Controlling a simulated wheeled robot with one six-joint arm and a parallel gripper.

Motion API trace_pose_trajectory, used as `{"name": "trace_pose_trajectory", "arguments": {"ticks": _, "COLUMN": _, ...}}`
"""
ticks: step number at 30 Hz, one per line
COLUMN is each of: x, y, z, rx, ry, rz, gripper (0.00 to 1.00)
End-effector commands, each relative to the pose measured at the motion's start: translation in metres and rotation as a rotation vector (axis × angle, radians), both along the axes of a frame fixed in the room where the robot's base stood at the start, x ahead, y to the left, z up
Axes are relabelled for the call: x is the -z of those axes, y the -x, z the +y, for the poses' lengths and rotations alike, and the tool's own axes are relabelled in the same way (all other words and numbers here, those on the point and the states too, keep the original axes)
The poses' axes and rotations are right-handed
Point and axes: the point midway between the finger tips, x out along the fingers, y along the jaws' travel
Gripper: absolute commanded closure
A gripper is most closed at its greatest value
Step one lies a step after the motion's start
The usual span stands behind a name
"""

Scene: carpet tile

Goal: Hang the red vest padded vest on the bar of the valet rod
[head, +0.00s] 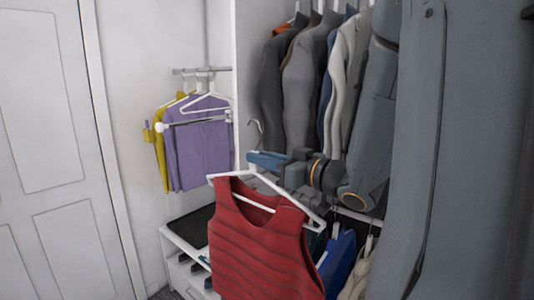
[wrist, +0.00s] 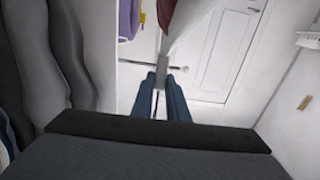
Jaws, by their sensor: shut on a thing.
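The red padded vest (head: 262,240) hangs on a white hanger (head: 222,177) in the lower middle of the head view. My gripper (head: 256,160) is shut on the hanger near its neck, and the hook rises free above the fingers. In the wrist view my gripper (wrist: 163,85) has its blue fingers closed on the hanger, with a bit of the red vest (wrist: 167,14) beyond. A thin bar with a white knob, which looks like the valet rod (head: 195,122), juts left from the closet's side panel. It is up and left of my gripper, apart from the vest.
Purple (head: 205,155) and yellow (head: 163,150) garments hang from a short rail (head: 200,70) behind the rod. Jackets (head: 305,80) hang in the closet at right. A white shelf unit (head: 178,238) stands below left, and a door (head: 45,150) is at far left.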

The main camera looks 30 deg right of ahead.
Motion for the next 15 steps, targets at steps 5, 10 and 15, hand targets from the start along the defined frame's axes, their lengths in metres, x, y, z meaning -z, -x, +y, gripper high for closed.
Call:
{"name": "trace_pose_trajectory", "arguments": {"ticks": 5, "x": 0.001, "y": -0.018, "z": 0.009, "rx": -0.004, "ry": -0.001, "rz": -0.001, "gripper": 1.0}}
{"name": "trace_pose_trajectory", "arguments": {"ticks": 10, "x": 0.001, "y": -0.035, "z": 0.015, "rx": -0.003, "ry": 0.0, "rz": -0.002, "gripper": 1.0}}
{"name": "trace_pose_trajectory", "arguments": {"ticks": 15, "x": 0.001, "y": -0.052, "z": 0.022, "rx": -0.003, "ry": 0.0, "rz": -0.003, "gripper": 1.0}}
